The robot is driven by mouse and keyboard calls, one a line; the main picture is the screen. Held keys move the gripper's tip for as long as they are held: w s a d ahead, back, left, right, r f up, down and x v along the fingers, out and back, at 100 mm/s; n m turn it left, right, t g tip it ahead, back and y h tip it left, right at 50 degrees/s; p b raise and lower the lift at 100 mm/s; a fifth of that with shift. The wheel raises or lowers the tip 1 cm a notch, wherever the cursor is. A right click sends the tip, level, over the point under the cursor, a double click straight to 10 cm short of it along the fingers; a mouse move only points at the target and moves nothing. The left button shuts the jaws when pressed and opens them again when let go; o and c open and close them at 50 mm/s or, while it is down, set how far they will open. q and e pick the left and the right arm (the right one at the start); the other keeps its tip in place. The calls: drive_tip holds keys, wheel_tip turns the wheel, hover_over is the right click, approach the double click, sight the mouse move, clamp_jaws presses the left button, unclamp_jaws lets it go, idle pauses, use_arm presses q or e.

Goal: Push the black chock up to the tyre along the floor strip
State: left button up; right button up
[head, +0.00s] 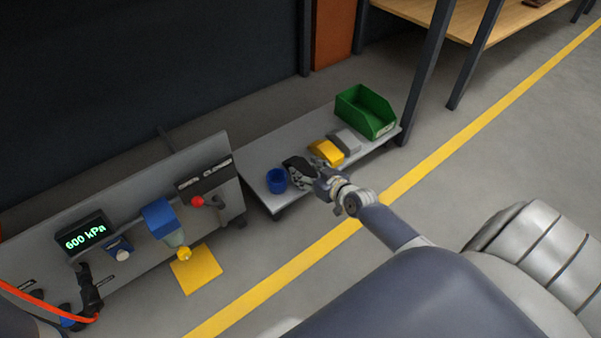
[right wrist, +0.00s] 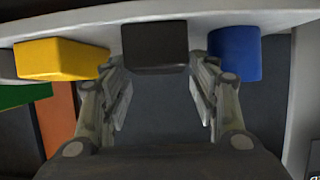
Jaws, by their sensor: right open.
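The black chock (head: 296,162) lies on a low grey platform, between a yellow block and a blue cup. In the right wrist view the chock (right wrist: 154,44) is a dark block at the top middle, ahead of the gap between my fingers. My right gripper (head: 309,177) is open and empty, close to the chock; its fingers (right wrist: 158,84) show either side of bare surface in the wrist view. I cannot tell whether they touch the chock. A dark shape at the lower left may be my left gripper (head: 88,290); its jaws are unclear. I see no tyre.
The yellow block (head: 327,151), grey block (head: 346,139) and green bin (head: 364,112) stand on the platform beyond the chock. The blue cup (head: 277,180) stands on its near left. A gauge panel (head: 145,195) with a red lever knob stands at left. A yellow floor line (head: 450,147) crosses open floor.

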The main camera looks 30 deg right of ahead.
sight(304, 169)
drive_tip(key=b+x, duration=0.2)
drive_tip(key=x, duration=0.1)
drive_tip(key=shift+d+f, duration=0.1)
drive_tip(key=shift+f, duration=0.3)
drive_tip(key=shift+w+b, duration=0.45)
drive_tip(key=shift+b, duration=0.05)
drive_tip(key=c, duration=1)
